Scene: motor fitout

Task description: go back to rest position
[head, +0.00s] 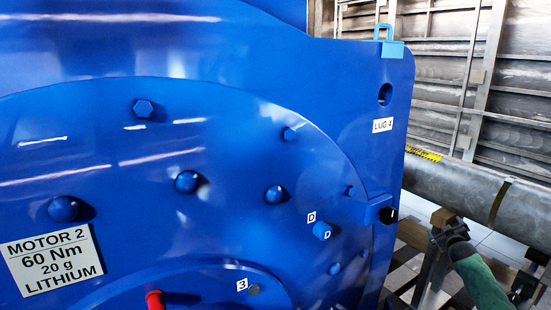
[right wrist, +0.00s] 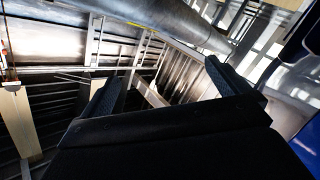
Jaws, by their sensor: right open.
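My right gripper (head: 451,232) is at the lower right of the head view, at the end of a green arm section. It is beside the right edge of the big blue motor (head: 225,150) and apart from it. In the right wrist view the two dark fingers of my right gripper (right wrist: 166,84) stand wide apart with nothing between them. My left gripper is not in view.
The motor face carries bolts, a red part (head: 155,300), a "MOTOR 2" plate (head: 53,261) and a light-blue lug (head: 391,48). A grey pipe (head: 470,195) runs behind my right gripper, along a ribbed metal wall (head: 515,105). Wooden blocks are near the gripper.

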